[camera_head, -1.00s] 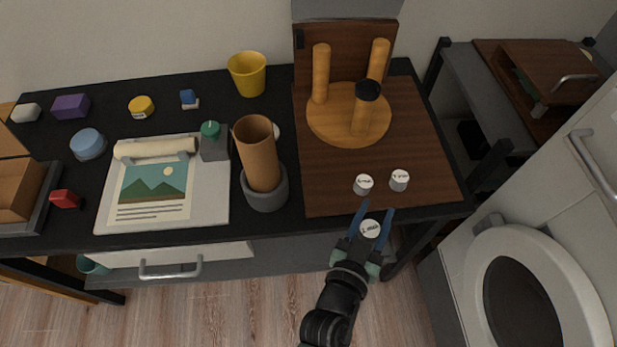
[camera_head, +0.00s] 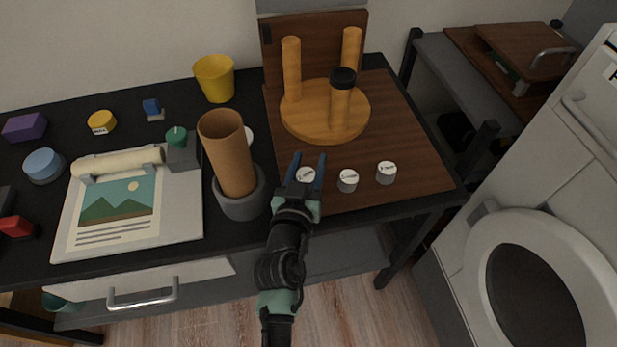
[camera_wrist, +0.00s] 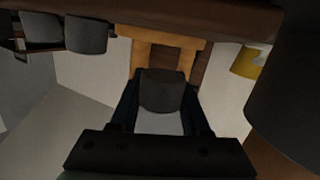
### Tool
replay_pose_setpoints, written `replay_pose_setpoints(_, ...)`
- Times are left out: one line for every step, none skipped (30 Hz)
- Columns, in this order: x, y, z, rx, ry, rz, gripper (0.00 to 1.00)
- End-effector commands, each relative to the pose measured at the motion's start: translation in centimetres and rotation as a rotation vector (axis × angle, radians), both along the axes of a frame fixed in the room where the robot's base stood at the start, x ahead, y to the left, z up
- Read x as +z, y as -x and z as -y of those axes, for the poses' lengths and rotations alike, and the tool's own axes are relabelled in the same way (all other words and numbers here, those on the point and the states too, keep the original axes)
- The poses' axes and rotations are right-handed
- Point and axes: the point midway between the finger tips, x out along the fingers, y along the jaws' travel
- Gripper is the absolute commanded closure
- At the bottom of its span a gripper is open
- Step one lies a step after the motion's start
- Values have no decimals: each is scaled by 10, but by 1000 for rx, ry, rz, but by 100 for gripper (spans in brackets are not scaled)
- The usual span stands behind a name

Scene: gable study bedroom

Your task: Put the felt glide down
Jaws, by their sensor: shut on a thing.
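My gripper (camera_head: 305,172) is shut on a felt glide (camera_head: 307,176), a small grey cylinder with a pale labelled top. In the wrist view the held glide (camera_wrist: 161,92) sits between the two dark fingers. In the head view it appears over the left front part of the brown board (camera_head: 405,135). I cannot tell for sure whether it touches the board. Two similar glides, a middle one (camera_head: 348,181) and a right one (camera_head: 386,173), stand on the board to its right. An upturned round wooden stool (camera_head: 308,121) lies behind them, one leg (camera_head: 340,104) capped in black.
A brown cylinder in a grey holder (camera_head: 240,197) stands close left of my gripper. A yellow cup (camera_head: 215,80) is at the back. A picture board (camera_head: 185,215) lies further left. Board space is free between the glides and the stool.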

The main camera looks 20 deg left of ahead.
Motion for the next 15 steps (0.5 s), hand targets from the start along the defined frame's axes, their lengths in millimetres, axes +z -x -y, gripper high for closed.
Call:
replay_pose_setpoints(-13,0,0,1,1,-1,100)
replay_pose_setpoints(-18,0,0,1,1,-1,100)
replay_pose_setpoints(-24,0,0,0,1,-1,100)
replay_pose_setpoints(-28,0,0,0,1,-1,100)
replay_pose_setpoints(-30,0,0,0,0,-1,100)
replay_pose_setpoints(-32,0,0,0,1,0,100)
replay_pose_setpoints(-33,0,0,0,0,0,100)
replay_pose_setpoints(-33,0,0,0,-1,0,100)
replay_pose_setpoints(-33,0,0,0,-1,0,100)
replay_pose_setpoints(-32,0,0,0,-1,1,100)
replay_pose_setpoints(-32,0,0,0,-1,1,100)
replay_pose_setpoints(-31,0,0,0,-1,1,100)
replay_pose_setpoints(-31,0,0,0,-1,1,100)
replay_pose_setpoints(-31,0,0,0,-1,1,100)
replay_pose_setpoints(-32,0,0,0,-1,0,100)
